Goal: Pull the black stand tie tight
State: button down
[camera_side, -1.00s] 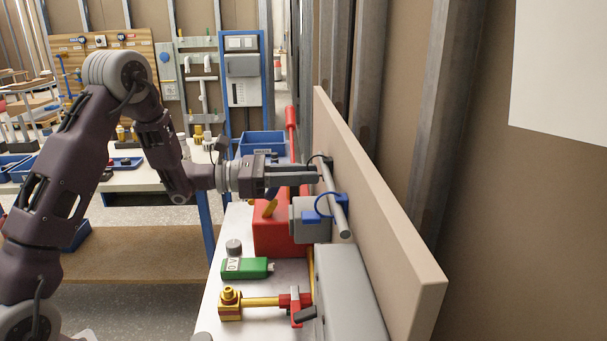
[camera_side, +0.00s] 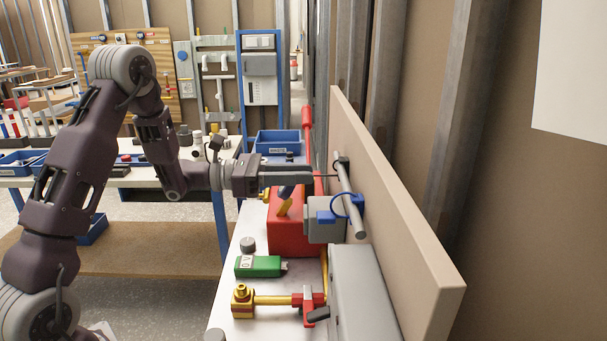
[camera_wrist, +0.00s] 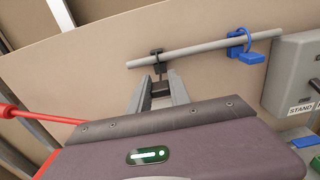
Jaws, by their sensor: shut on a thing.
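The black stand tie (camera_side: 343,161) sits around a grey pipe (camera_side: 350,200) fixed along a beige board. In the wrist view the tie (camera_wrist: 157,56) circles the pipe (camera_wrist: 205,48) near its left end, with its strap running down toward my fingers. My gripper (camera_side: 309,177) is level, a short way left of the pipe. In the wrist view my gripper (camera_wrist: 160,95) is shut on the black tie's tail, with a dark piece between the fingertips. The tail looks straight in the side view. How snug the loop is on the pipe I cannot tell.
A blue tie (camera_side: 349,205) loops the pipe nearer the side camera. The beige board (camera_side: 390,215) stands close beyond the pipe.

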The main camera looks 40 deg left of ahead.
jog(key=c, duration=1.2)
grip_release()
jog(key=shift+a, duration=0.1)
jog(key=v, duration=0.7)
jog(key=shift+s, duration=0.15)
